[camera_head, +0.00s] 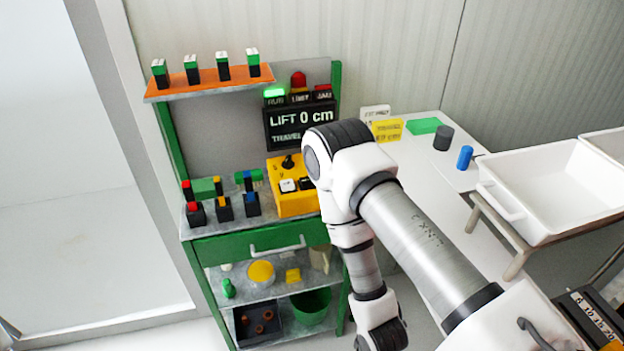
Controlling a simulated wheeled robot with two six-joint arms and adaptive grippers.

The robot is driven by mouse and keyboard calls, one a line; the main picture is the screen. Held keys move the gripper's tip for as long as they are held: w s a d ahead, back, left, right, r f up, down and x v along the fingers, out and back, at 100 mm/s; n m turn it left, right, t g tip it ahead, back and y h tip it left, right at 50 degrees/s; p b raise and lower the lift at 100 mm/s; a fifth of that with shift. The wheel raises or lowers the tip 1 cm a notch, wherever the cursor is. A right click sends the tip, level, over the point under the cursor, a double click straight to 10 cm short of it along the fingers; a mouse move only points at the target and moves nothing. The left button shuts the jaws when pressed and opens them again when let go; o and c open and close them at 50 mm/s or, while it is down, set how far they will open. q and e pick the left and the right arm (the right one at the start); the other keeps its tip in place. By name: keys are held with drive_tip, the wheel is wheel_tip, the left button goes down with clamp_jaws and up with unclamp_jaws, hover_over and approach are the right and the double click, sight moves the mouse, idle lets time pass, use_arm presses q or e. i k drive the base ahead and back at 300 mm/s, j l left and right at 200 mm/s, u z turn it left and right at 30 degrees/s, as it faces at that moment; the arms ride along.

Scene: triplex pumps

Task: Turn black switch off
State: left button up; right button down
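A yellow control box (284,204) stands on the right end of the green workbench's top. On it are a white switch (288,185), a black switch (305,183) just right of it, and a black lever (288,162) behind them. The black switch is small, so I cannot tell its position. My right arm comes in from the lower right, bends just right of the box, and runs down past the bench's right side. Its gripper is not visible. My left gripper is not in view either.
A display (300,124) reading "LIFT 0 cm" stands behind the box, with a lit green lamp (274,93) above. Several small coloured blocks stand left of the box. A drawer (250,243) is below. A white tray (548,190) and a side table (425,160) are right.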

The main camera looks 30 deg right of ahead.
sight(287, 164)
drive_tip(key=i+j+z, duration=0.15)
drive_tip(key=z, duration=0.35)
drive_tip(key=i+j+z, duration=0.15)
drive_tip(key=z, duration=0.3)
drive_tip(key=j+z, duration=0.35)
drive_tip(key=z, duration=0.15)
drive_tip(key=i+j+z, duration=0.1)
drive_tip(key=j+z, duration=0.25)
drive_tip(key=z, duration=0.15)
